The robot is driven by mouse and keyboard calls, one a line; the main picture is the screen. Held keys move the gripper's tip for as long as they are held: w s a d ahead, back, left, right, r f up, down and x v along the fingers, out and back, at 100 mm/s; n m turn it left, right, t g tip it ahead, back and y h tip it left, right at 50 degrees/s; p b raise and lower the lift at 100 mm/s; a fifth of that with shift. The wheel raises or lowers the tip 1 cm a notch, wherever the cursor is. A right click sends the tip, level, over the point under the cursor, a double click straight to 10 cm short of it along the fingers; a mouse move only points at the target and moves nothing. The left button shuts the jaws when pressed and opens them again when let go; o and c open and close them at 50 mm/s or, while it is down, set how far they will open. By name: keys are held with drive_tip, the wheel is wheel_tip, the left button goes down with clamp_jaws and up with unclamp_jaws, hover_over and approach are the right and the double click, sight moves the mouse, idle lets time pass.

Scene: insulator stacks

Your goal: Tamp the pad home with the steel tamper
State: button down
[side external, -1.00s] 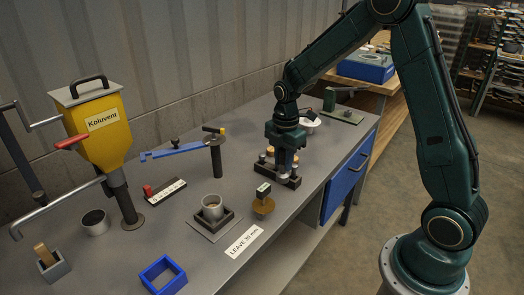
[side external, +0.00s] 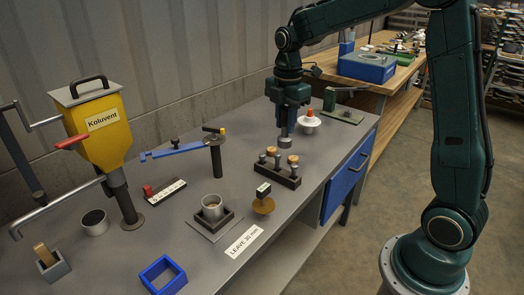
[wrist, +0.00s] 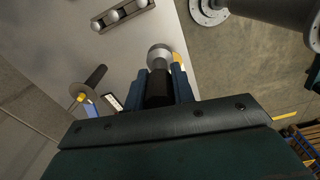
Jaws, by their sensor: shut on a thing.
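My gripper (side external: 287,117) is shut on the steel tamper (side external: 285,142), which hangs upright with its round steel head down, above the bench behind the dark rack (side external: 286,178). In the wrist view my gripper (wrist: 160,84) holds the tamper's dark handle, and the tamper's bright head (wrist: 159,55) shows beyond the fingers. A grey cup (side external: 213,211) stands in a dark square holder on a plate at the front middle of the bench. Something pale shows inside the cup; I cannot tell whether it is the pad.
The rack carries several upright tools, some wood-topped. A white dish with an orange knob (side external: 309,121) is right of the tamper. A yellow hopper (side external: 98,125), blue square frame (side external: 163,275) and brass-based stamp (side external: 263,201) also stand here.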

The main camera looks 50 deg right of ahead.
idle(0.4)
drive_tip(key=w+a+f, duration=0.3)
drive_tip(key=w+a, duration=0.2)
drive_tip(key=a, duration=0.4)
drive_tip(key=w+a+f, duration=0.3)
drive_tip(key=w+a, duration=0.2)
drive_tip(key=a, duration=0.5)
drive_tip(key=shift+f, duration=0.2)
drive_tip(key=shift+f, duration=0.15)
wheel_tip(320, 180, down, 6)
idle(0.3)
drive_tip(key=shift+f, duration=1.5)
idle(2.6)
drive_tip(key=shift+r, duration=0.15)
